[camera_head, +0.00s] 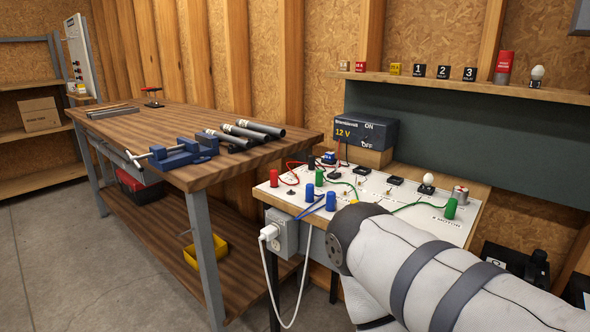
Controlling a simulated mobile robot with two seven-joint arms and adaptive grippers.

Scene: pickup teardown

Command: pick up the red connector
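A small red cylindrical connector (274,178) stands upright at the left end of the white circuit board (262,190). A red wire runs near it. Blue connectors (331,201) and green connectors (319,177) stand on the same board, with blue and green wires. One of my arms reaches in from the lower right and covers the board's front right part. Neither of my grippers shows in the head view, and nothing is seen touching the red connector.
A 12 V power supply box (365,133) stands behind the board. A grey outlet box (286,234) with a plugged-in white cable hangs below the board's front edge. A wooden workbench (130,125) at left carries a blue vise (183,153) and grey tubes (245,135).

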